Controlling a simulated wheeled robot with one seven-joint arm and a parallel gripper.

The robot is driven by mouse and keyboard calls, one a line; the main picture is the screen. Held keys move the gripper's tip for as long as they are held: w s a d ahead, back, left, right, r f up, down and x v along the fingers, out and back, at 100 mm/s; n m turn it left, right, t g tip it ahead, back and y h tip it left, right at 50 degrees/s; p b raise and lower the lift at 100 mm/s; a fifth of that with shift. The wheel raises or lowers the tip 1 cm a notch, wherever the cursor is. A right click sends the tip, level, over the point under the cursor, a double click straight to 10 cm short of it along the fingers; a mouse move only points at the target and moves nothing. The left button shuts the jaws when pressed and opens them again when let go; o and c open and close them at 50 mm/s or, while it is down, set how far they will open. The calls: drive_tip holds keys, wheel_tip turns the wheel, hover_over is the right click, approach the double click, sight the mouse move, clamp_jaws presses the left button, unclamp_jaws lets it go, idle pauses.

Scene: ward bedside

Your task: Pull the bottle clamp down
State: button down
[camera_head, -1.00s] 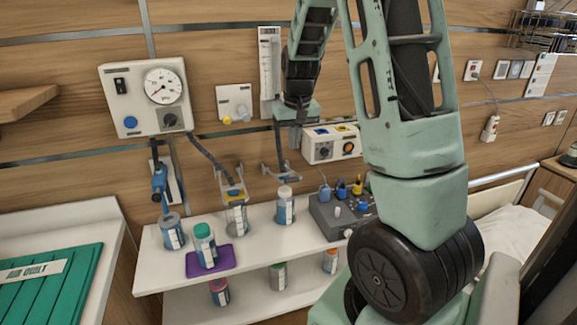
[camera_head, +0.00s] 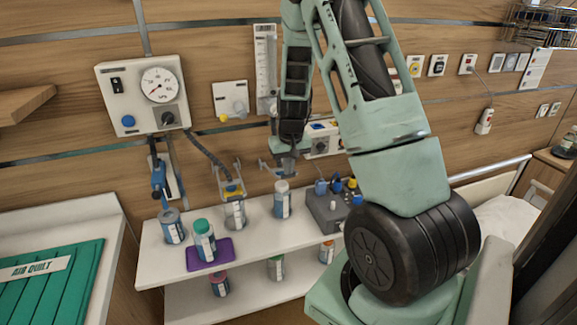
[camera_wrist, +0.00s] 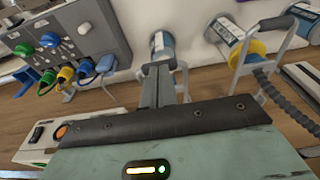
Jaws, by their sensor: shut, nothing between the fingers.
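A grey forked bottle clamp (camera_head: 264,168) on the wall is partly hidden behind my gripper (camera_head: 287,169). Its arms (camera_wrist: 184,80) show beside my shut, empty fingers (camera_wrist: 157,82) in the wrist view. I cannot tell whether the fingers touch it. A white-capped bottle (camera_head: 282,203) stands on the shelf just below my fingertips; it also shows beyond them in the wrist view (camera_wrist: 166,48).
The white shelf (camera_head: 262,231) also holds a green-capped bottle (camera_head: 204,241) on a purple mat and a grey box with coloured plugs (camera_head: 326,214). A gauge panel (camera_head: 143,95) and blue fitting (camera_head: 159,178) are at left. A wall unit (camera_head: 322,143) is close right of my gripper.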

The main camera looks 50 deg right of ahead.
wheel_tip(320, 180, down, 6)
drive_tip(key=s+a+t+b, duration=0.1)
drive_tip(key=s+b, duration=0.1)
drive_tip(key=b, duration=0.7)
drive_tip(key=shift+a+f+h+b, duration=0.15)
drive_tip(key=shift+f+h+b, duration=0.1)
drive_tip(key=shift+h+b, duration=0.1)
drive_tip(key=shift+f, duration=0.1)
